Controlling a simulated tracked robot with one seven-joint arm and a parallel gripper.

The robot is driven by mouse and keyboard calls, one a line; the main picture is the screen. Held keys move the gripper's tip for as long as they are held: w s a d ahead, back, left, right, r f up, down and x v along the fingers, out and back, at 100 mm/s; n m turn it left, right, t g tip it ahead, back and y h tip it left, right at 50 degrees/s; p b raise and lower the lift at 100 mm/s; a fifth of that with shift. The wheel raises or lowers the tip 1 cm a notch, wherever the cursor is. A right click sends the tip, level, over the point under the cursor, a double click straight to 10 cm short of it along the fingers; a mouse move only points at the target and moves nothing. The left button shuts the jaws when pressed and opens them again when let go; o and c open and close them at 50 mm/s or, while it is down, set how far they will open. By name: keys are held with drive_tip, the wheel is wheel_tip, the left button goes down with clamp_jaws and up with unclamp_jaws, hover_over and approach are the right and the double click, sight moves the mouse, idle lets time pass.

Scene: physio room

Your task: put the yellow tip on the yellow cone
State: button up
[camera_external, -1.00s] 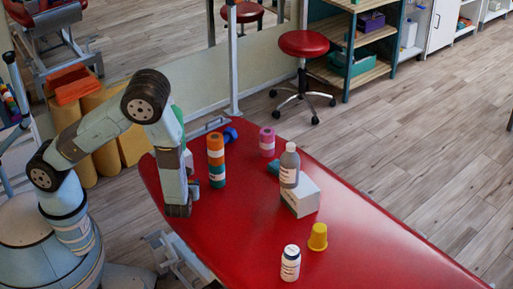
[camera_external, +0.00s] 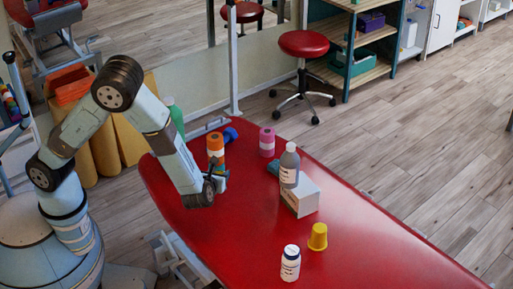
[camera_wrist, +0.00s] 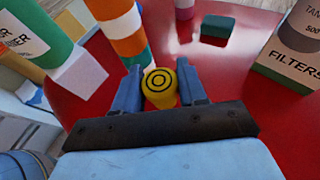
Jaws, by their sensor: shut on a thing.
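The yellow tip (camera_wrist: 160,86) shows in the wrist view as a round end with dark rings. My gripper (camera_wrist: 160,92) is shut on it, one blue finger on each side. In the external view my gripper (camera_external: 208,190) is over the left part of the table, well left of the cone and tilted. The tip is hidden there.
An orange, white and teal stack (camera_external: 216,150) stands close behind my gripper. A green bottle (camera_external: 175,115) stands left of it. A white box (camera_external: 302,198) with a grey bottle (camera_external: 289,168) is behind the cone; a white bottle (camera_external: 290,265) is left of the cone. The table's middle is clear.

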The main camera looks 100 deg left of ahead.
drive_tip(key=w+d+r+m+t+h, duration=0.1)
drive_tip(key=w+d+r+m+t, duration=0.15)
drive_tip(key=w+d, duration=0.35)
drive_tip(key=w+d+r+m+t+h, duration=0.1)
drive_tip(key=w+d+r, duration=0.3)
drive_tip(key=w, duration=0.4)
drive_tip(key=w+d+r+m+t, duration=0.2)
drive_tip(key=w+d+r, duration=0.1)
drive_tip(key=w+d, duration=0.3)
hover_over(320, 227)
drive_tip(key=f, duration=0.9)
drive_tip(key=shift+s, duration=0.2)
drive_tip(key=shift+w+f, duration=0.15)
drive_tip(key=shift+f, duration=0.8)
drive_tip(key=shift+w+f, duration=0.1)
drive_tip(key=shift+f, duration=0.8)
drive_tip(key=o, duration=1)
drive_tip(key=shift+o, duration=0.2)
